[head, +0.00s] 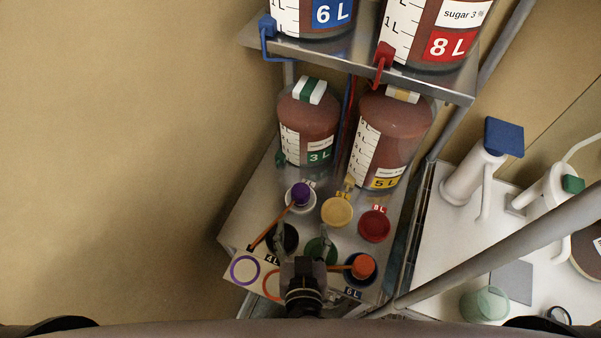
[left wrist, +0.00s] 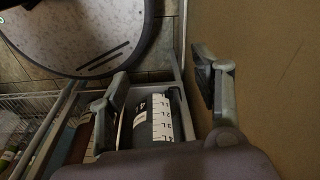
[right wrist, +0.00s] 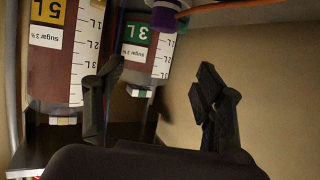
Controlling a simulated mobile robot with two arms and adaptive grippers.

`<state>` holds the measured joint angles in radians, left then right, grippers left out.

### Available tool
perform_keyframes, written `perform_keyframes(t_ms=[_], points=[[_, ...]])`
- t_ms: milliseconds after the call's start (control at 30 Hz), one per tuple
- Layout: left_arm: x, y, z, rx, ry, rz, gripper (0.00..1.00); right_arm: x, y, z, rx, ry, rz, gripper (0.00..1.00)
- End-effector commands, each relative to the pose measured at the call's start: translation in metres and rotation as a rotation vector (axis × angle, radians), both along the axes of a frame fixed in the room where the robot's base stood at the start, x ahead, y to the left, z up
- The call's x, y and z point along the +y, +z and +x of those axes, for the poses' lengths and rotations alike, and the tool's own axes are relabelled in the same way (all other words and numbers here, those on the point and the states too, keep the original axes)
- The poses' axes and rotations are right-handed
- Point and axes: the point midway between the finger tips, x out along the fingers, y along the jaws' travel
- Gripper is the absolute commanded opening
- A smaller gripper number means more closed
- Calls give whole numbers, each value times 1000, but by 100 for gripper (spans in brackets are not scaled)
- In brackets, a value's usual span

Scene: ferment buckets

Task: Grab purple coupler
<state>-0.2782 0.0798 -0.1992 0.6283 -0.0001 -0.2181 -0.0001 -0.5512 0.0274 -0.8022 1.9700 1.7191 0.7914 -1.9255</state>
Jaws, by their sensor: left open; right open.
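The purple coupler (head: 301,194) sits on a pale round cap on the lower shelf in the head view, with an orange hose (head: 272,225) running from it toward the front left. It also shows at the top of the right wrist view (right wrist: 163,19), partly cut off by the frame edge. My right gripper (head: 302,240) is open and empty, in front of the purple coupler and apart from it; its fingers also show in the right wrist view (right wrist: 162,74). My left gripper (left wrist: 163,75) is open and empty in the left wrist view, out of the head view.
An orange coupler (head: 363,266) sits at the shelf's front right. Yellow (head: 337,211) and red (head: 375,225) caps stand nearby. The 3 L bottle (head: 308,125) and 5 L bottle (head: 386,135) stand behind, below an upper shelf (head: 430,84). A bare wall lies left.

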Motion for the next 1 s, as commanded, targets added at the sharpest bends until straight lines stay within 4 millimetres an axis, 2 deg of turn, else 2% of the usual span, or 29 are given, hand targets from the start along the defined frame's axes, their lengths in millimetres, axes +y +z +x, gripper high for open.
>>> perform_keyframes(t_ms=[67, 167, 433, 467, 500, 633, 800, 900, 1000], points=[[0, 0, 8, -10, 0, 0, 59, 0, -5, -1, 18, -5, -10, 64], [0, 0, 3, -5, 0, 0, 59, 0, -10, 10, 20, -8, -13, 64], [2, -2, -52, 73, 0, 6, 59, 0, -33, 64, 17, -8, -13, 64], [2, -4, -54, 77, 0, 5, 59, 0, -36, 70, 16, -7, -12, 64], [2, -17, -54, 77, -1, 6, 59, 0, -45, 78, 16, -8, -10, 64], [2, -31, -38, 54, -1, 4, 59, 0, -53, 97, 16, -8, -10, 64], [-1, -36, -5, 4, -1, -1, 59, 0, -55, 108, 18, -7, -9, 64], [-1, -38, -4, 2, -1, -1, 59, 0, -55, 110, 18, -6, -10, 64], [0, -48, -10, 12, -1, 0, 59, 1, -61, 114, 17, -7, -9, 64]])
